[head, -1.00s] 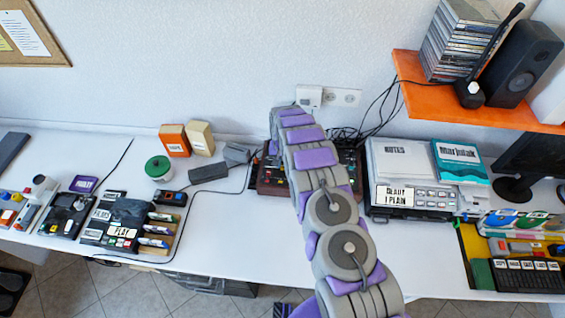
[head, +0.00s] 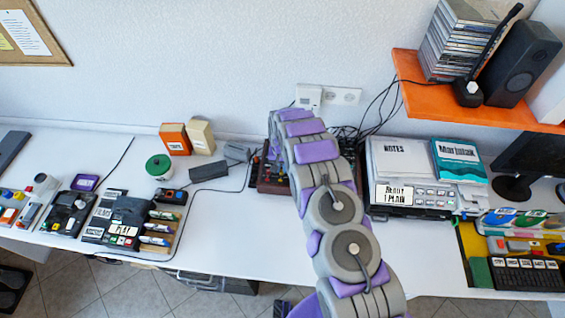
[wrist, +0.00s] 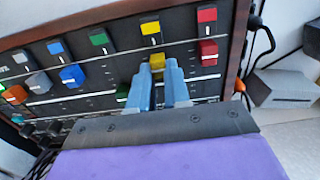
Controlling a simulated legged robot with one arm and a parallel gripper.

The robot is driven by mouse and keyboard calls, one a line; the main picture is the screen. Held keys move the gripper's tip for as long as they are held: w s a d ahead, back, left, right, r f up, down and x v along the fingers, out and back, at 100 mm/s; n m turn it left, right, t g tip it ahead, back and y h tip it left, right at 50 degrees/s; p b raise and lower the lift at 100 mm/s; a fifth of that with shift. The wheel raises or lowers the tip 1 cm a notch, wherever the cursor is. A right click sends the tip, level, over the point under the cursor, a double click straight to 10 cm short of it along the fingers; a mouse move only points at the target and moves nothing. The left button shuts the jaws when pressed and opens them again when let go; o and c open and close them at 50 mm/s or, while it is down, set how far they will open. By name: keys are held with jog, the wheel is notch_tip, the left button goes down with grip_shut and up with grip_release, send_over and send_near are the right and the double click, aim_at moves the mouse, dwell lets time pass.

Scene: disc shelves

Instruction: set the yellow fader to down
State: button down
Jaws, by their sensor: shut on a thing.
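The mixer panel (wrist: 182,37) fills the upper wrist view, dark with a brown frame. The yellow fader cap (wrist: 157,60) sits near the yellow label (wrist: 150,29), beside a white line across the panel. My gripper (wrist: 158,76) has two blue fingers, closed around the yellow cap; the fingertips hide part of it and the slot below. In the head view the mixer (head: 271,178) is mostly hidden behind my arm.
A red fader cap (wrist: 208,53) is close on the right; a blue cap (wrist: 72,76) and a white cap (wrist: 39,82) are on the left. A grey box (wrist: 283,88) lies beyond the frame. In the head view a printer (head: 412,200) stands right of the mixer.

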jog(key=shift+s+a, duration=0.1)
jog(key=shift+s, duration=0.3)
jog(key=c, duration=1.1)
grip_release()
jog(key=shift+w+a, duration=0.1)
jog(key=shift+r, duration=0.3)
notch_tip(320, 180, up, 17)
jog(key=shift+f+p, duration=0.2)
jog(key=shift+p, duration=0.1)
